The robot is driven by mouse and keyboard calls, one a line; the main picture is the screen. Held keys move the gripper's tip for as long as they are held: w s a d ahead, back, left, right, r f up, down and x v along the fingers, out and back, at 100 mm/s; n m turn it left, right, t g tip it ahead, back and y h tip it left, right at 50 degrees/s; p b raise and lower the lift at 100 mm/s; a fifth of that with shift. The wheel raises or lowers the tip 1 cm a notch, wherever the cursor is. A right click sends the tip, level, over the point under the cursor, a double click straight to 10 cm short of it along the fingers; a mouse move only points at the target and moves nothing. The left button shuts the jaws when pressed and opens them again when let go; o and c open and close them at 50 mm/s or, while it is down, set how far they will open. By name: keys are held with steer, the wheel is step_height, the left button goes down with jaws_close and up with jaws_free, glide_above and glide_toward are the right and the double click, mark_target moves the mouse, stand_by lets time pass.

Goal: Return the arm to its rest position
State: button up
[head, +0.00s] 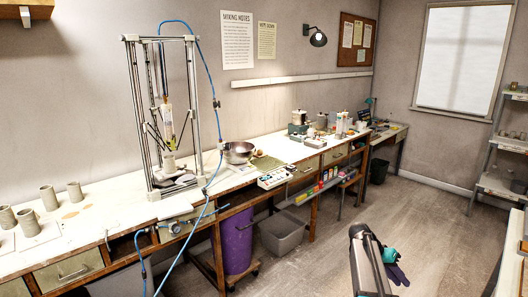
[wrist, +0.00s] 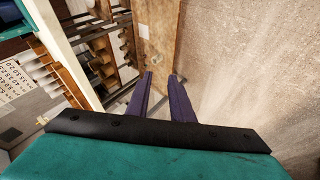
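My arm (head: 368,262) shows at the bottom of the head view, over the open floor and to the right of the workbench. My gripper (head: 401,280) hangs beside it, with a teal body and dark purple fingers. In the wrist view my gripper (wrist: 161,77) has its two purple fingers apart, with a gap between the tips and nothing held. A brown wooden surface shows behind the fingertips. The rest of the arm is cut off by the head view's lower edge.
The long workbench (head: 105,210) along the wall carries a tall delta-frame machine (head: 190,110), a metal bowl (head: 238,152) and several grey cups. A purple bin (head: 236,240) and a grey bin (head: 283,235) stand under it. Shelving (head: 492,184) stands at right. The middle floor (head: 425,215) is clear.

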steer(key=s+a+f+n+g+y, duration=0.1)
steer(key=s+a+f+n+y, duration=0.15)
steer(key=s+a+f, duration=1.1)
steer(key=s+a+f+n+g+y, duration=0.1)
steer(key=s+a+f+n, duration=0.3)
steer(key=s+a+f, duration=0.95)
steer(key=s+a+f+n+y, duration=0.2)
steer(key=s+a+f, duration=0.1)
steer(key=s+a, duration=0.2)
steer(key=s+a+f+n+y+b, duration=0.1)
steer(key=s+a+f+n+y, duration=0.1)
steer(key=s+a+f, duration=0.2)
steer(key=s+a, duration=0.1)
steer(key=s, duration=0.2)
steer(key=shift+f+g, duration=0.25)
steer(key=shift+g, duration=0.15)
steer(key=shift+y, duration=0.25)
